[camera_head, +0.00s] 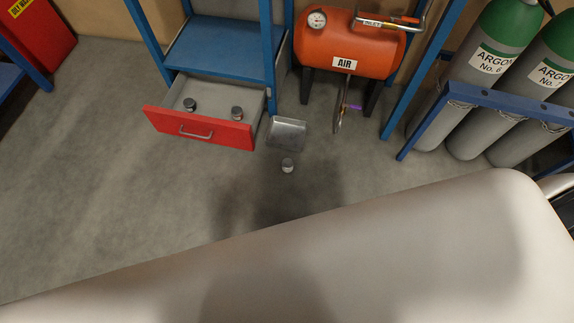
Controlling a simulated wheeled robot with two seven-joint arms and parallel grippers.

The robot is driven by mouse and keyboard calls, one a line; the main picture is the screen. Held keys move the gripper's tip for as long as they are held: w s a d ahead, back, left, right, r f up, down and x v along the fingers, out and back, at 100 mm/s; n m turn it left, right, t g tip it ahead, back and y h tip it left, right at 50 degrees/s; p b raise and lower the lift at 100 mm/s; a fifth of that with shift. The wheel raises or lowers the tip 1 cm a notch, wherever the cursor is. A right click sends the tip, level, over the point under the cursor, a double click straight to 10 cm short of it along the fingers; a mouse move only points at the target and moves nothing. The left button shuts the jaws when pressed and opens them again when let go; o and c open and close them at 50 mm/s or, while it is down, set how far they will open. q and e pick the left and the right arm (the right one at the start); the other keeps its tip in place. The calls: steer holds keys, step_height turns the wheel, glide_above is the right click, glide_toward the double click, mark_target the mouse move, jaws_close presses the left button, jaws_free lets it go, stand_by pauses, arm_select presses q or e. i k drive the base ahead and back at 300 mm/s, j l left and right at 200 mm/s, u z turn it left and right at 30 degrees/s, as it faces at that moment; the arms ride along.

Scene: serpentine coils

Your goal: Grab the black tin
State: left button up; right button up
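An open red drawer (160,123) sticks out under the blue rack at the upper left. It holds two small tins: a dark-topped one (190,104) at the left and a second (237,113) with a dark and reddish look at the right. A third small tin (287,165), pale grey, stands on the floor to the right of the drawer. Which one counts as the black tin is hard to tell at this size; the left one in the drawer looks darkest. Neither of my grippers shows.
A grey metal box-like piece (287,132) is beside the drawer. An orange air tank (350,45) and argon cylinders (490,50) behind a blue rail (500,103) stand right. A large pale surface, perhaps mine, hides the foreground. The floor (90,180) at left is clear.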

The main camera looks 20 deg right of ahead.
mark_target(189, 103)
steer(key=i+j+z, duration=0.35)
steer(key=i+j, duration=0.35)
steer(key=i, duration=0.25)
steer(key=i+j+z, duration=0.4)
steer(key=i+j, duration=0.45)
steer(key=j, duration=0.1)
